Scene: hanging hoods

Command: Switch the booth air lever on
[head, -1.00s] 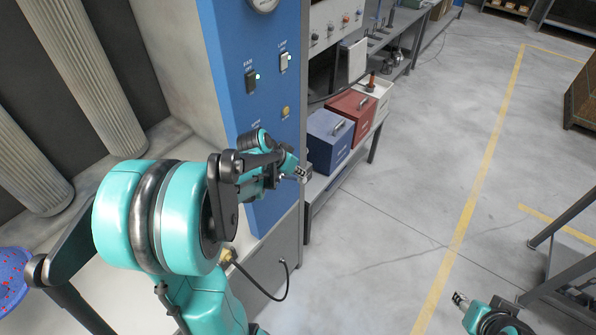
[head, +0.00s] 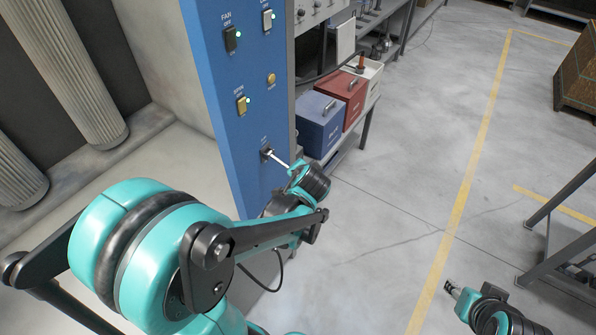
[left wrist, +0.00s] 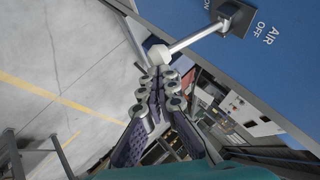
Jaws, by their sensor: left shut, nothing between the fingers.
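The booth air lever (head: 279,159) is a thin metal rod standing out from the lower part of the blue panel (head: 225,100). In the left wrist view the lever's rod (left wrist: 195,38) ends in a pale knob (left wrist: 160,54), and its mount is labelled AIR, ON and OFF. I cannot tell which setting it is in. My left gripper (head: 296,170) is shut and empty at the lever's outer end. In the left wrist view its fingertips (left wrist: 157,77) are just below the knob; contact is unclear. My right gripper (head: 452,288) is low at the right, too small to judge.
The panel also has a fan switch (head: 232,39), another switch (head: 267,19), a round yellow button (head: 271,79) and a yellowish switch (head: 242,106) above the lever. A blue box (head: 318,124) and red box (head: 342,100) stand on the shelf just right. Open floor lies beyond.

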